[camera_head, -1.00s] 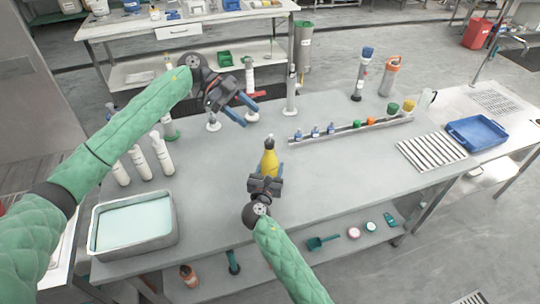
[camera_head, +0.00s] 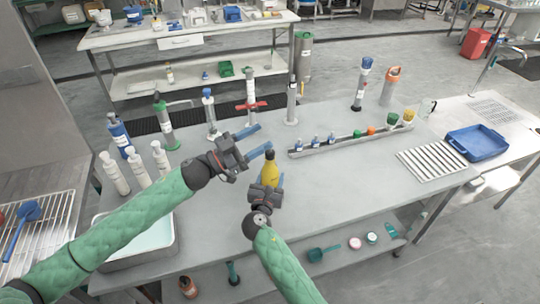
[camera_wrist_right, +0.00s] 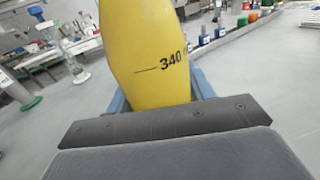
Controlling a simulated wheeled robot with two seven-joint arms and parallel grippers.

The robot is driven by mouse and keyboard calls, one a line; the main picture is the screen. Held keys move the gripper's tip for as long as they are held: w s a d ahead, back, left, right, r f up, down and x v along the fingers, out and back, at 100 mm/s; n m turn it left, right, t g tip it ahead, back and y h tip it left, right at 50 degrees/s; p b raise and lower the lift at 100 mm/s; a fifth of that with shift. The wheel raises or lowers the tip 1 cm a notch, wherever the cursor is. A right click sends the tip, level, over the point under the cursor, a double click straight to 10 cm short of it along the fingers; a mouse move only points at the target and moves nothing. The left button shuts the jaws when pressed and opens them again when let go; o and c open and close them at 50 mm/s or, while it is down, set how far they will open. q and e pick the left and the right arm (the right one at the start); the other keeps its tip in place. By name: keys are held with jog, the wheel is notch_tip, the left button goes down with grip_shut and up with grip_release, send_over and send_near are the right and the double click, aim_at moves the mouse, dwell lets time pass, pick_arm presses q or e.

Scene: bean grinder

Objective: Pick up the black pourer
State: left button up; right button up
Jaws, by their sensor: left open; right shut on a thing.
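The yellow bottle (camera_head: 270,172) stands upright near the middle of the grey table. It has a small dark top (camera_head: 270,154), which may be the black pourer; it is too small to tell. My right gripper (camera_head: 266,188) is shut on the bottle from the near side. The right wrist view shows the yellow bottle (camera_wrist_right: 150,50) between blue fingers, with "340" printed on it; its top is out of that view. My left gripper (camera_head: 257,141) is open and empty, its blue fingers beside and just left of the bottle's top.
A long rack (camera_head: 350,138) with several small bottles and coloured caps lies right of the yellow bottle. Tall dispensers stand along the table's back and left. A slatted white tray (camera_head: 432,160) and a blue tray (camera_head: 477,143) lie at right. A metal basin (camera_head: 165,250) sits at left, partly behind my left arm.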

aim_at(274, 151)
pick_arm(q)
jog(key=s+a+f+n+t+y, duration=0.35)
jog(key=f+n+y, duration=0.3)
jog(key=f, duration=0.25)
jog(key=shift+t+y, duration=0.35)
jog(key=shift+r+x, duration=0.15)
jog(key=shift+x, duration=2.85)
jog(key=shift+r+x, duration=0.1)
jog(key=shift+x, duration=2.9)
jog(key=shift+s+d, duration=0.15)
jog(key=shift+d, duration=0.05)
jog(key=c, duration=1)
